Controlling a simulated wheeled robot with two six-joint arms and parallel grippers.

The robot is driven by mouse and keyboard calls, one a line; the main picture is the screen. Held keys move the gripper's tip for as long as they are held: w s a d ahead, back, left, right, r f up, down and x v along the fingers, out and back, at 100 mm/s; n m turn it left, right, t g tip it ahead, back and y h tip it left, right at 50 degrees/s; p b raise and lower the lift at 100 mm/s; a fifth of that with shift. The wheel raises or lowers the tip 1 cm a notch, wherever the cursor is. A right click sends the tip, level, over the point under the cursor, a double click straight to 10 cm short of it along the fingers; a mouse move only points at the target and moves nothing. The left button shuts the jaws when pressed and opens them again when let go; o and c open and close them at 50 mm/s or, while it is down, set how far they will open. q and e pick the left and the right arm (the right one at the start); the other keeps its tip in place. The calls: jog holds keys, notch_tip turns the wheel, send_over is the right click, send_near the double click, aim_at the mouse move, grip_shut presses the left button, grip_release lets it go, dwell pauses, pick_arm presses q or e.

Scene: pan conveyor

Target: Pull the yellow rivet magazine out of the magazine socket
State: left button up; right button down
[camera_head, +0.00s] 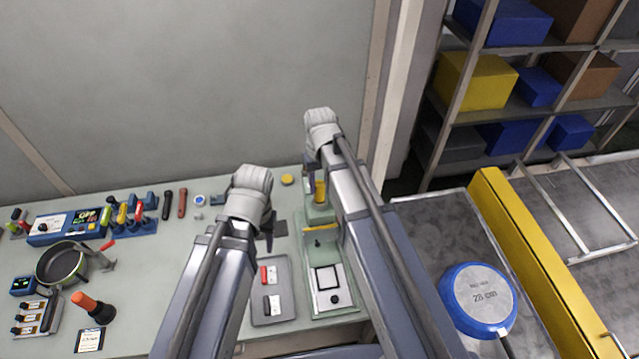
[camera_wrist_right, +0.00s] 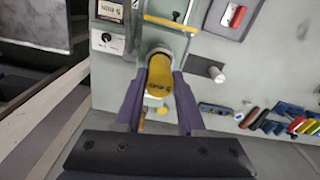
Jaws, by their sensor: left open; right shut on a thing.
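The yellow rivet magazine (camera_wrist_right: 160,75) is a yellow cylinder with dark print on its end. In the right wrist view it stands between the two dark fingers of my right gripper (camera_wrist_right: 158,92), which is shut on it. Its far end meets a pale round magazine socket (camera_wrist_right: 146,50) on the green machine; how deep it sits is hidden. In the head view the magazine (camera_head: 320,192) shows beside my right forearm, at the back of the machine. My left gripper (camera_head: 272,232) is open and empty over the table, left of the machine, partly hidden by its wrist.
A grey tray (camera_head: 288,291) with red and dark pieces lies left of the green machine base (camera_head: 347,306).

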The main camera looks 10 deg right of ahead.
jog(key=shift+r+p, duration=0.35)
jog(key=shift+r, duration=0.1)
notch_tip(320, 180, up, 8)
jog(key=p, duration=0.7)
jog(key=shift+f+p, duration=0.15)
jog(key=shift+p, duration=0.15)
jog(key=shift+f, duration=0.1)
